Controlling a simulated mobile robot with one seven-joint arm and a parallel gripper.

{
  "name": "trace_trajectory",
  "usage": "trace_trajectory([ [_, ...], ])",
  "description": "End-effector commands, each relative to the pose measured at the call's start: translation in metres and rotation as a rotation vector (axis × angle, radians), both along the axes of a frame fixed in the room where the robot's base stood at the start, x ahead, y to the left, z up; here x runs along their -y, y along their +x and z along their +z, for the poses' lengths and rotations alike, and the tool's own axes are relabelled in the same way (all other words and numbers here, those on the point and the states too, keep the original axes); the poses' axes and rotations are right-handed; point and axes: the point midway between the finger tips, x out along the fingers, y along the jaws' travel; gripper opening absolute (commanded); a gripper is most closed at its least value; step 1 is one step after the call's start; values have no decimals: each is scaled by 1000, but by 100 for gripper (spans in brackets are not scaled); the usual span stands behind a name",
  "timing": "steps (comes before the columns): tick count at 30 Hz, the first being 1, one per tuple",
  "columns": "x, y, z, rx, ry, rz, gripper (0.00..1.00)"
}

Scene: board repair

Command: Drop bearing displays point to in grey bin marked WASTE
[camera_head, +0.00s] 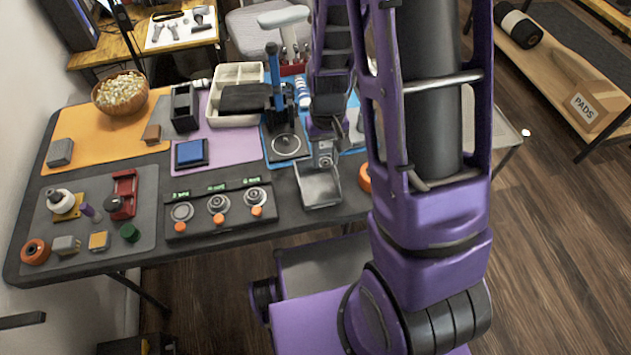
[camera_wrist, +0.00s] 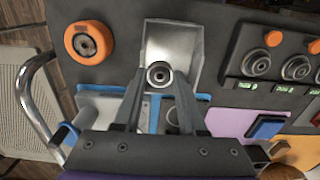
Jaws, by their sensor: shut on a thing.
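My gripper (camera_wrist: 159,80) is shut on a small round metal bearing (camera_wrist: 159,74), held between the fingertips. A grey open bin (camera_head: 318,190) lies beneath; in the wrist view the bin (camera_wrist: 186,35) is behind the bearing. No WASTE lettering is readable. A dark panel (camera_head: 205,228) has three round seats under small green displays; their text is too small to read. The middle and right seats hold bearings (camera_head: 217,203); the left looks flat, possibly empty.
An orange ring (camera_wrist: 89,42) lies beside the bin. A blue pad (camera_head: 191,153), a white divided tray (camera_head: 240,73) and a black press (camera_head: 285,145) stand behind. Several small parts lie on a grey mat (camera_head: 100,230) at left. A bowl (camera_head: 120,93) stands at the back left.

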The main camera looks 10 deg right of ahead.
Motion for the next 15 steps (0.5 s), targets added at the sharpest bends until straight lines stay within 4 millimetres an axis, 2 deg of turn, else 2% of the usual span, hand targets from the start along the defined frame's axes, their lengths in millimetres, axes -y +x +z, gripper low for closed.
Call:
trace_trajectory([
  [1,0,0,-13,-1,0,0,9],
  [6,0,0,-26,0,0,0,9],
  [15,0,0,-27,1,0,0,9],
])
